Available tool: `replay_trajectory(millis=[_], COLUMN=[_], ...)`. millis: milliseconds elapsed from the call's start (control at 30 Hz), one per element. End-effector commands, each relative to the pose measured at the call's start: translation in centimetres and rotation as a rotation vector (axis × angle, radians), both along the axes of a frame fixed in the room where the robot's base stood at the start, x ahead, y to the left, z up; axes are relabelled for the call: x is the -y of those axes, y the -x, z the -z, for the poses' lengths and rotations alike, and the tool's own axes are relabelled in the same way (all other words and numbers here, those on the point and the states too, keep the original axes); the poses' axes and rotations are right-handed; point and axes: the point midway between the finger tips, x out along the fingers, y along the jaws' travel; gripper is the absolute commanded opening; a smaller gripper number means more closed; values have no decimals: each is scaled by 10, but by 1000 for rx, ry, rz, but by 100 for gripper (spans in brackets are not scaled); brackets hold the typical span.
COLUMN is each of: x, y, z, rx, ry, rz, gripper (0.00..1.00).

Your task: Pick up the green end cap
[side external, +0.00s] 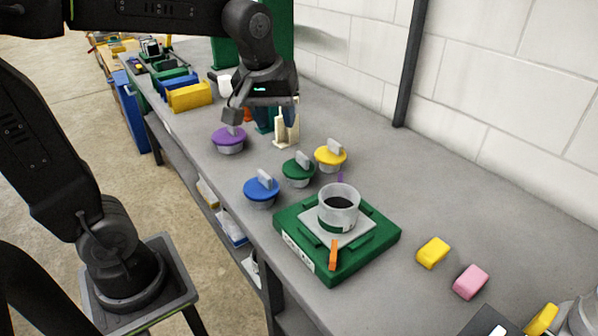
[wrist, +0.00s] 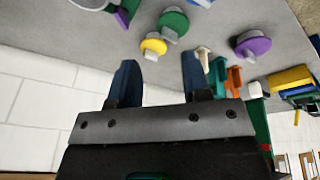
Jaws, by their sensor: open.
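The green end cap (side external: 298,172) is a round disc with a grey upright tab, standing on the grey bench between the blue cap (side external: 262,189) and the yellow cap (side external: 331,156). It also shows near the top centre of the wrist view (wrist: 173,22). My gripper (side external: 264,118) is open and empty, above the bench and behind the green cap, near the purple cap (side external: 228,138). In the wrist view its two blue fingers stand apart (wrist: 160,82), with the yellow cap (wrist: 153,45) showing beyond the gap. The gripper is clear of the green cap.
Bins, including a yellow one (side external: 190,96), stand behind. A white block wall (side external: 500,65) runs along the bench.

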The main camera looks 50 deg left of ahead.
Motion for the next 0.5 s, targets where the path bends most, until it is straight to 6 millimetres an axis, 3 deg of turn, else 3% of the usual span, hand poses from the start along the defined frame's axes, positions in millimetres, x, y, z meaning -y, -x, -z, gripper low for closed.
replay_trajectory(millis=[33, 200, 333, 500], x=[-9, -39, -59, -75], y=[-20, -75, -106, -126], z=[4, 22, 40, 56], rx=[-28, -95, -127, -146], ry=[13, 45, 53, 55], rz=[-94, -420, -623, -773], gripper=[44, 44, 44, 44])
